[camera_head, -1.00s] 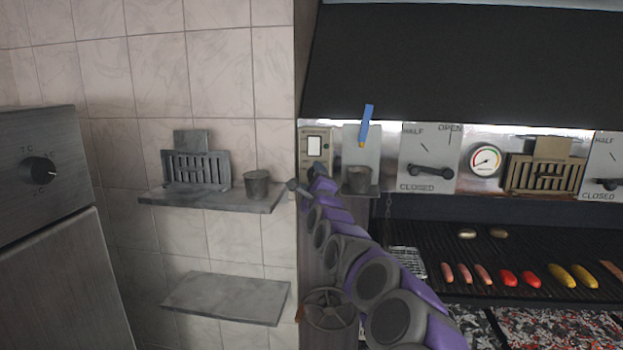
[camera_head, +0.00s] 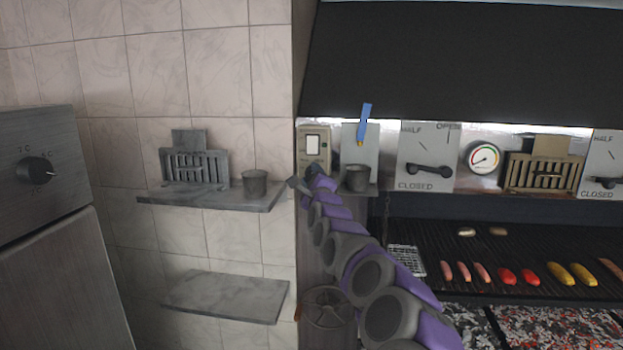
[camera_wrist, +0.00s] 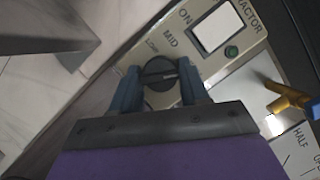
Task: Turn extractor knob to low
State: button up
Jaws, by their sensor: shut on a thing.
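The extractor panel (camera_head: 325,143) is a beige plate on the narrow wall beside the grill, with a white switch (camera_head: 313,145). In the wrist view the panel (camera_wrist: 238,66) shows tilted, with the white switch (camera_wrist: 216,29), a green light (camera_wrist: 232,52) and the marks ON, MID and LOW. The round dark extractor knob (camera_wrist: 159,74) sits between the fingers of my gripper (camera_wrist: 160,76), which is shut on it. I cannot tell clearly which mark the knob points to. In the head view my arm hides most of the knob.
A wall shelf (camera_head: 262,199) with another cup (camera_head: 255,183) is at left. The grill grate (camera_head: 440,240) holds sausages and vegetables.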

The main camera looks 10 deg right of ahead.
jog(key=shift+f, duration=0.15)
jog(key=shift+c, duration=0.6)
jog(key=shift+n+p, duration=0.3)
jog(key=shift+p, duration=0.1)
jog(key=n+g+h, duration=0.1)
jog(key=n+g, duration=0.1)
jog(key=n, duration=0.4)
jog(key=n+g+h, duration=0.2)
jog(key=n+g, duration=0.1)
jog(key=n, duration=0.3)
jog(key=n+g+h, duration=0.1)
jog(key=n+g, duration=0.1)
jog(key=n, duration=0.4)
jog(key=shift+a+n+h+b, duration=0.25)
jog(key=shift+n+h+b, duration=0.05)
jog(key=shift+h+b, duration=0.1)
jog(key=shift+r+n, duration=0.25)
jog(key=shift+n, duration=0.05)
